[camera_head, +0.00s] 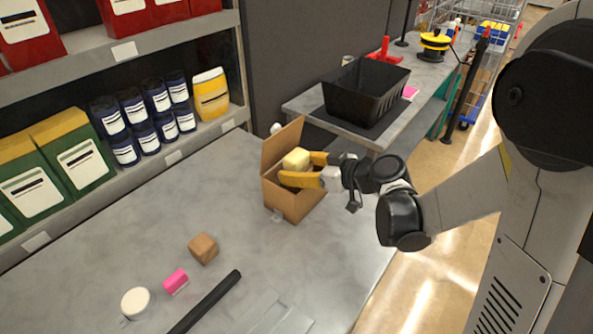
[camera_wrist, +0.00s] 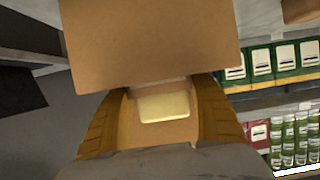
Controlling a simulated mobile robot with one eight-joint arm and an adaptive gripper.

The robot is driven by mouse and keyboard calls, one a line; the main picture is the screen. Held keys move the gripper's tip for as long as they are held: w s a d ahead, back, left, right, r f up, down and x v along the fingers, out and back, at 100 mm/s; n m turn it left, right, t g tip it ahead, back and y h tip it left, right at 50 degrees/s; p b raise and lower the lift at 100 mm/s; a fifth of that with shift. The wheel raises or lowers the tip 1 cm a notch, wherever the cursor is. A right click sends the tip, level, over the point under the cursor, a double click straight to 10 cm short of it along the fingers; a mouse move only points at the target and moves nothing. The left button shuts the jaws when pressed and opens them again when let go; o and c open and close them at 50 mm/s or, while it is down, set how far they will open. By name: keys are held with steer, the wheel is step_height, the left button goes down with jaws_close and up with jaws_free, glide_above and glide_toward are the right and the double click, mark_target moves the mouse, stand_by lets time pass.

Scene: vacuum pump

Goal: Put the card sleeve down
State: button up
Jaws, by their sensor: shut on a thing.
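The card sleeve, which I take to be the pale cream, block-like piece (camera_head: 296,160), is between the yellow fingers of my gripper (camera_head: 302,168). It is at the mouth of an open cardboard box (camera_head: 290,203), whose flap stands up on the left. In the wrist view the cream face (camera_wrist: 165,107) shows between the two fingers (camera_wrist: 163,112), with brown card around it. A brown card panel (camera_wrist: 150,45) fills the top of that view and hides what lies beyond. I cannot tell whether the piece touches the box floor.
A brown block (camera_head: 203,248), a pink block (camera_head: 175,281), a white round piece (camera_head: 136,302) and a black bar (camera_head: 206,302) lie at the near side of the grey table. A black bin (camera_head: 365,92) stands on the bench behind. The table left of the box is clear.

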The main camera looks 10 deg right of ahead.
steer(key=shift+r, duration=0.1)
steer(key=shift+f+b, duration=0.6)
steer(key=shift+b, duration=0.05)
steer(key=o, duration=0.9)
steer(key=shift+c, duration=0.2)
